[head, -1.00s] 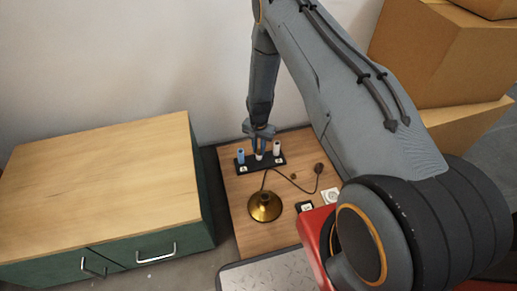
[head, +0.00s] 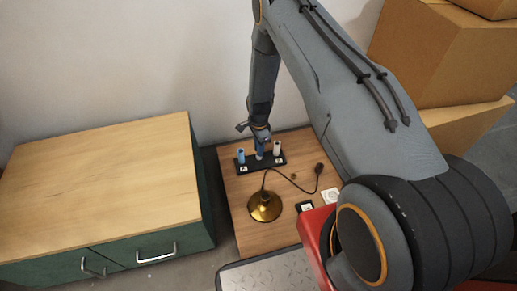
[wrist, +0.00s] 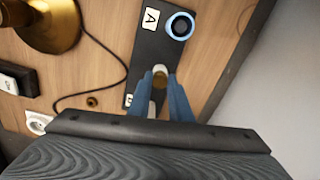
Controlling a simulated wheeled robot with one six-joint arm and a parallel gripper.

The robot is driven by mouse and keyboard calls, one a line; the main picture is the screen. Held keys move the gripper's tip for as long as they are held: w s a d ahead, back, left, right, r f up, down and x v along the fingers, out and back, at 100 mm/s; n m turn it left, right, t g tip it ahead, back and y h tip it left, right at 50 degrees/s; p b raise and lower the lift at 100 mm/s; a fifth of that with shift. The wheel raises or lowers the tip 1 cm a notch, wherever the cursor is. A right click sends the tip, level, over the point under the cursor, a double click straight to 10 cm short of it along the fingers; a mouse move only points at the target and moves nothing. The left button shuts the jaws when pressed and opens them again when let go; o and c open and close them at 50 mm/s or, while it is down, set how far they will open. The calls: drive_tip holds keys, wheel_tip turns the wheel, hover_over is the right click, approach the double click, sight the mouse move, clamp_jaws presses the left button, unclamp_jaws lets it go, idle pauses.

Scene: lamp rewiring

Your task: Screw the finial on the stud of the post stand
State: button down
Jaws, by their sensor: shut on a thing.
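In the wrist view, my gripper's blue fingers (wrist: 161,84) are shut on the finial (wrist: 160,74), a small brass piece with a pale end. The black stand (wrist: 148,48) with its A label lies behind it. The stud is hidden, so I cannot tell whether the finial touches it.
A small brass ring (wrist: 92,101) lies on the table. A white socket (head: 331,195) sits at the right. A green cabinet (head: 100,200) stands left.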

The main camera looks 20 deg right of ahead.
drive_tip(key=shift+m, duration=1.4)
drive_tip(key=c, duration=1.5)
unclamp_jaws()
drive_tip(key=shift+c, duration=0.2)
drive_tip(key=shift+r+p, duration=1.15)
drive_tip(key=shift+r, duration=2.8)
